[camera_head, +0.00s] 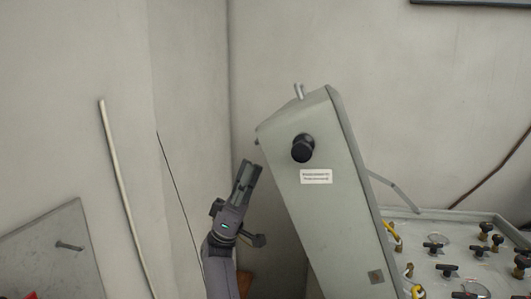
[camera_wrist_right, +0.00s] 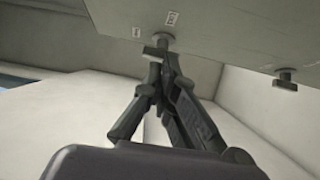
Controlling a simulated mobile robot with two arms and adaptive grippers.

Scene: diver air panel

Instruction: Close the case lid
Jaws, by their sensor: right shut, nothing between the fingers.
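The case lid (camera_head: 325,190) is a grey-green panel, raised and tilted to the left above the case. It has a round black knob (camera_head: 302,148), a white label and a small metal post on its top edge. In the right wrist view the lid (camera_wrist_right: 230,35) fills the upper part. The open case (camera_head: 450,225) is at the lower right, with several valves on its panel. My right gripper (camera_head: 248,166) is shut and empty, just left of the lid. In the wrist view its fingertips (camera_wrist_right: 158,62) are close below the lid; contact cannot be told. My left gripper is out of view.
A metal brace (camera_head: 392,188) links the lid side and the case. Yellow hoses (camera_head: 392,235) show at the case's left edge. Bare walls (camera_head: 190,100) stand behind, with a pale pipe (camera_head: 127,195) at the left. A grey plate (camera_head: 55,255) is at the lower left.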

